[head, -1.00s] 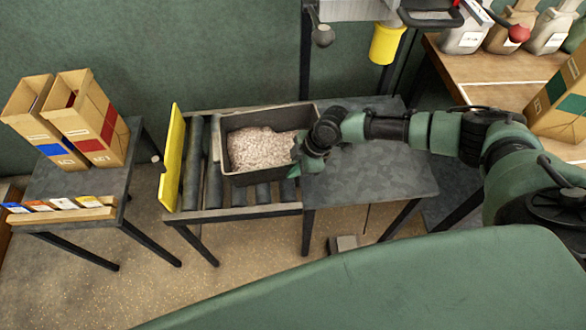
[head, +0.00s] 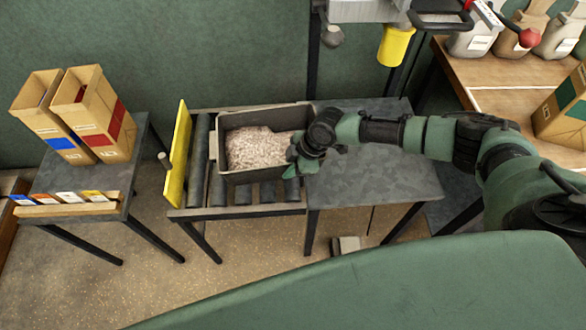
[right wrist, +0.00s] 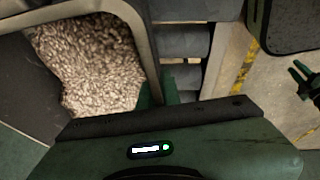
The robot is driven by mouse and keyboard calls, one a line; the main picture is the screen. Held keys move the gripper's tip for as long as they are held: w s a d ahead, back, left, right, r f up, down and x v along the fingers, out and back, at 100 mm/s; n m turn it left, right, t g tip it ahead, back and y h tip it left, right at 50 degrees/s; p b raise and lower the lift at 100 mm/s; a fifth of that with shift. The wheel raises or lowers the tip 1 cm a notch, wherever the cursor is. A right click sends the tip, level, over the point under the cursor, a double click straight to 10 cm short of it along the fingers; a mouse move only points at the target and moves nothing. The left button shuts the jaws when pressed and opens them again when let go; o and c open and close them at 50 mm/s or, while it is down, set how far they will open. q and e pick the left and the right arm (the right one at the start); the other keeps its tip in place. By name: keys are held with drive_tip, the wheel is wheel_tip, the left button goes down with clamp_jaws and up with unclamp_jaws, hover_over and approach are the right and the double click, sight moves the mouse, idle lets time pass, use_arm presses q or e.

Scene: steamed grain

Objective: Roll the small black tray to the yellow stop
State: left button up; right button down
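The small black tray (head: 268,178) holds pale grain and sits on the rollers of a short conveyor in the head view. The tray's rim also shows in the right wrist view (right wrist: 136,22). The yellow stop (head: 176,155) stands upright at the conveyor's left end, with a gap of bare rollers between it and the tray. My right gripper (head: 297,158) is at the tray's right wall; in the right wrist view its green fingers (right wrist: 157,93) lie on both sides of that wall, shut on it. My left gripper (right wrist: 303,75) shows only at the wrist view's right edge, fingers apart and empty.
A grey table (head: 375,170) adjoins the conveyor on the right. A side table (head: 110,190) at left carries two cardboard boxes and a card rack (head: 65,208). A yellow cup-like part (head: 394,45) hangs at the back. Bare rollers (head: 199,150) lie left of the tray.

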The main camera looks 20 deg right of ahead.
sight(251, 178)
drive_tip(key=shift+w+a, duration=0.25)
drive_tip(key=shift+a, duration=0.85)
drive_tip(key=shift+w+a, duration=0.2)
drive_tip(key=shift+a, duration=0.9)
drive_tip(key=shift+a, duration=0.15)
drive_tip(key=shift+w+a+b, duration=0.15)
drive_tip(key=shift+w+a, duration=0.1)
drive_tip(key=shift+a, duration=0.8)
drive_tip(key=shift+w+a+b, duration=0.2)
drive_tip(key=shift+w+a, duration=0.1)
drive_tip(key=shift+a, duration=0.7)
drive_tip(key=shift+w+a+b, duration=0.15)
drive_tip(key=shift+w+a, duration=0.1)
drive_tip(key=shift+a, duration=0.8)
drive_tip(key=c, duration=1.6)
unclamp_jaws()
drive_tip(key=shift+o, duration=0.2)
